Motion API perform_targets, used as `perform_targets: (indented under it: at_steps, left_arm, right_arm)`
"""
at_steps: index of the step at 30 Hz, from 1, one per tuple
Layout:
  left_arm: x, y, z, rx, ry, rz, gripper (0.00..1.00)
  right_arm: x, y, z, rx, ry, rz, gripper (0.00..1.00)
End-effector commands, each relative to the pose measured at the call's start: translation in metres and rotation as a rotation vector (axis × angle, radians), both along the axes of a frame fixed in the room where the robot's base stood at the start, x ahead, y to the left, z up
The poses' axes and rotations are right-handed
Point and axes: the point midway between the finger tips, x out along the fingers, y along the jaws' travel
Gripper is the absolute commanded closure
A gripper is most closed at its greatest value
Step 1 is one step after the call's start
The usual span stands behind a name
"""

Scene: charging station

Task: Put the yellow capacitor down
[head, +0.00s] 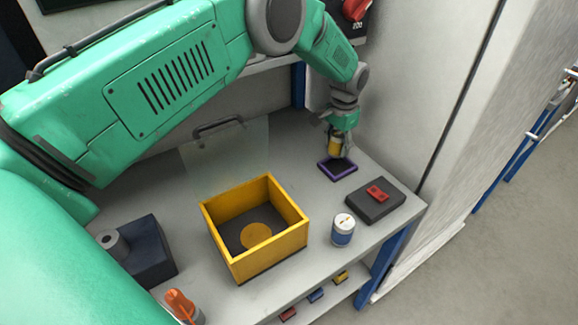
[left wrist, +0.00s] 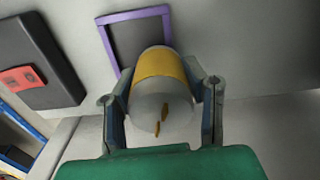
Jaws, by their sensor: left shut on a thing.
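The yellow capacitor (head: 335,146) is a cylinder with a yellow band and a pale end with two small terminals. It also shows in the left wrist view (left wrist: 160,85), between the fingers. My left gripper (head: 341,140) is shut on it, at the far right of the bench; its fingers also show in the left wrist view (left wrist: 163,100). A purple-rimmed dark square tray (head: 337,169) lies right by the capacitor, and in the left wrist view (left wrist: 104,47) the capacitor overlaps it. I cannot tell whether the capacitor touches the tray. My right gripper is not in view.
A yellow open box (head: 283,247) with a clear panel behind it stands mid-bench. A white-and-blue can (head: 343,230) and a dark block with a red piece (head: 376,197) stand at right. A dark blue block (head: 148,250) is at left. A wall closes the right side.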

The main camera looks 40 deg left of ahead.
Motion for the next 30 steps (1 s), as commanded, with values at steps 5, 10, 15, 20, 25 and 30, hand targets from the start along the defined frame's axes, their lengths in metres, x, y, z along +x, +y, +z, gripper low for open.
perform_targets:
  at_steps: [5,10,15,20,25,30]
  left_arm:
    - [-0.031,0.014,0.003,0.0,0.003,0.002,0.92]
    - [-0.066,0.027,0.003,-0.001,0.003,0.002,0.92]
    - [-0.104,0.043,0.003,0.0,0.004,0.002,0.92]
    - [-0.128,0.052,0.001,0.0,0.003,0.002,0.92]
    - [-0.135,0.056,-0.004,0.0,0.002,0.002,0.92]
    - [-0.135,0.056,-0.026,0.0,0.003,0.001,0.92]
  right_arm:
    - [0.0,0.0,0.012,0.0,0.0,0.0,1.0]
    - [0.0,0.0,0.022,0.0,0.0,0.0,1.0]
    - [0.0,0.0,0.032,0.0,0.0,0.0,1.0]
    - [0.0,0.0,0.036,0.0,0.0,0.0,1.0]
    - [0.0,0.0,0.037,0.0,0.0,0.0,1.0]
    - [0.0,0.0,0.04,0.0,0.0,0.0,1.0]
